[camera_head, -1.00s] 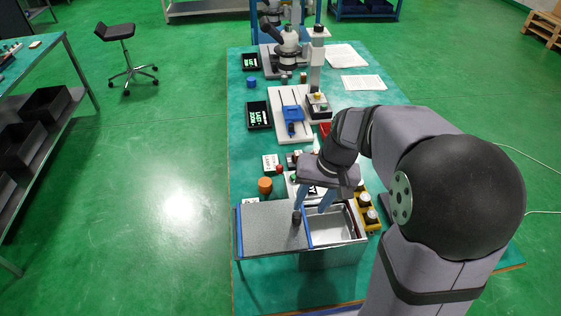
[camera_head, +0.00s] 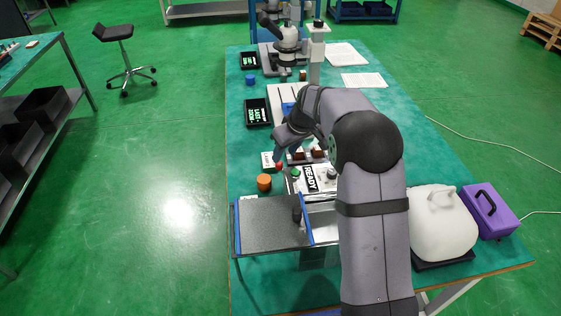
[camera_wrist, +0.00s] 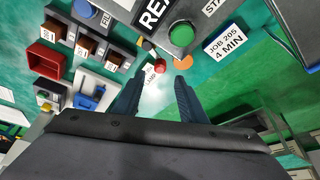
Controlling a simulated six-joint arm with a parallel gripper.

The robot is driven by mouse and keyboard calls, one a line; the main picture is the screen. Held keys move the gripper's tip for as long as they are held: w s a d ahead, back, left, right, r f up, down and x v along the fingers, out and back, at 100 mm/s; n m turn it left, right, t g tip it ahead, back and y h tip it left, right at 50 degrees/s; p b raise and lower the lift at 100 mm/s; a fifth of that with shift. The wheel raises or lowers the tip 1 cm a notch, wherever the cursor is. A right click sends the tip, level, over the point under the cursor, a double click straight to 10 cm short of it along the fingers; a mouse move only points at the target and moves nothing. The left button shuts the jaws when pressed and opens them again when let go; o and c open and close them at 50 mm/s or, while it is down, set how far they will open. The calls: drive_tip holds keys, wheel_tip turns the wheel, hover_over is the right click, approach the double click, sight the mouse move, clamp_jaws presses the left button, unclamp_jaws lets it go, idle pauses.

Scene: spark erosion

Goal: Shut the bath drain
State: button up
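The bath is a metal tank (camera_head: 322,226) at the near end of the bench, partly covered by a grey speckled lid (camera_head: 262,222) with blue edges and a dark knob. My arm hides its right side. No part is clearly readable as the drain control. A small red knob (camera_head: 279,166) stands by a white card (camera_head: 267,159); the knob also shows in the wrist view (camera_wrist: 160,68), ahead of my fingertips. My gripper (camera_wrist: 156,92) is open and empty, its two blue fingers apart. In the head view my gripper (camera_head: 279,154) is near the red knob.
A control box with a READY display (camera_head: 318,180) and green button (camera_head: 296,173) stands behind the bath. An orange cylinder (camera_head: 264,182) is to its left. A white canister (camera_head: 443,224) and purple case (camera_head: 491,212) are at right. The bench's left strip is mostly clear.

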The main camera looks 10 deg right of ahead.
sight(280, 163)
drive_tip(key=shift+p+x, duration=0.9)
drive_tip(key=shift+x, duration=2.5)
clamp_jaws()
